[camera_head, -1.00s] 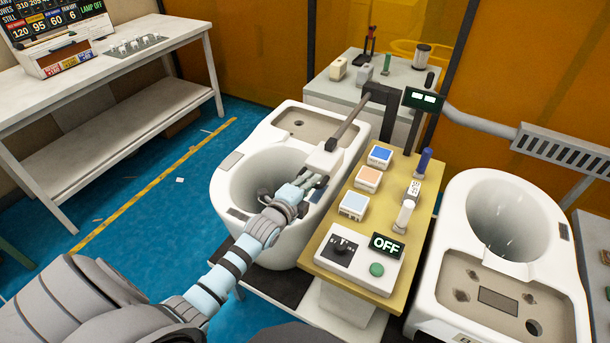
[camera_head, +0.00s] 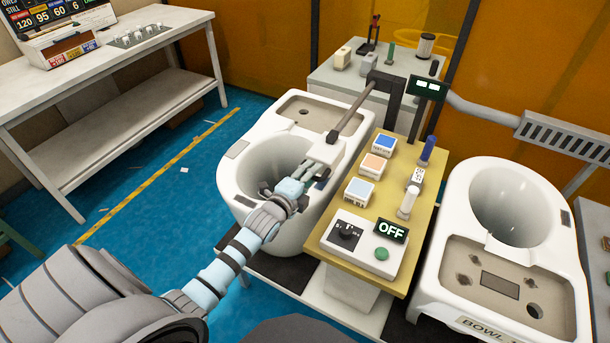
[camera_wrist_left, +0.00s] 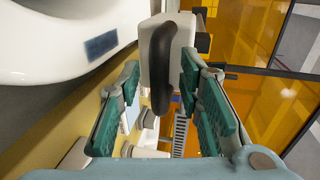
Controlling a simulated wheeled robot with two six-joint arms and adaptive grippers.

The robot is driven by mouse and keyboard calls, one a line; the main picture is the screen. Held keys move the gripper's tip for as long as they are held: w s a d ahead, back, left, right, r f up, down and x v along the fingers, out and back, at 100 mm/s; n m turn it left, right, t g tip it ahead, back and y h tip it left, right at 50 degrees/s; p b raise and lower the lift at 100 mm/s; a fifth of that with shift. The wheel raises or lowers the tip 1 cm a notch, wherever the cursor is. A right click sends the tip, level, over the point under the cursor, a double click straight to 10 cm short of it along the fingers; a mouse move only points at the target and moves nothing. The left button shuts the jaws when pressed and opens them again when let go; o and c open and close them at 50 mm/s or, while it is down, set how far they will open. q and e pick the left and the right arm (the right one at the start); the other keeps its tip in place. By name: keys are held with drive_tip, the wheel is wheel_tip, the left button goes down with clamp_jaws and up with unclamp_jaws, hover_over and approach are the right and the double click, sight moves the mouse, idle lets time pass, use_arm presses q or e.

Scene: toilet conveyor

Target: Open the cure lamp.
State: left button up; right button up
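The cure lamp (camera_head: 322,152) is a white head on a grey arm from a black post, and it hangs over the right rim of the left white toilet bowl (camera_head: 232,180). My left gripper (camera_head: 312,172) is at the near side of the lamp head. In the left wrist view, the lamp's black handle (camera_wrist_left: 161,65) lies between the two green-padded fingers of my left gripper (camera_wrist_left: 160,85). The fingers are spread, with gaps visible on both sides of the handle. My right gripper is not in view.
A yellow bench (camera_head: 417,215) with colored boxes and an OFF display (camera_head: 391,230) stands right of the bowl. A second toilet (camera_head: 455,290) is further right. A white worktable (camera_head: 190,20) stands at the left. Blue floor between worktable and bowl is mostly clear.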

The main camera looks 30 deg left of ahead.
use_arm(q)
drive_tip(key=v, duration=1.1)
drive_tip(key=shift+s, duration=0.25)
drive_tip(key=shift+r, duration=0.1)
drive_tip(key=s+a+f+n+g, duration=0.25)
drive_tip(key=s+f+n, duration=0.2)
drive_tip(key=f, duration=0.55)
drive_tip(key=s+a+f+n+g+y, duration=0.1)
drive_tip(key=s+f+n+g, duration=0.25)
drive_tip(key=s+f, duration=0.4)
drive_tip(key=s+a+f+n+g, duration=0.1)
drive_tip(key=s+f+n+g, duration=0.2)
drive_tip(key=f, duration=0.9)
drive_tip(key=s+d+f+n+g, duration=0.2)
drive_tip(key=s+f, duration=0.4)
drive_tip(key=s, duration=0.5)
drive_tip(key=s+d+f+n+g+h, duration=0.1)
drive_tip(key=s+d+f+n+g, duration=0.2)
drive_tip(key=s+d+f, duration=0.3)
drive_tip(key=s+d+n, duration=0.1)
drive_tip(key=s, duration=0.4)
drive_tip(key=shift+s, duration=0.2)
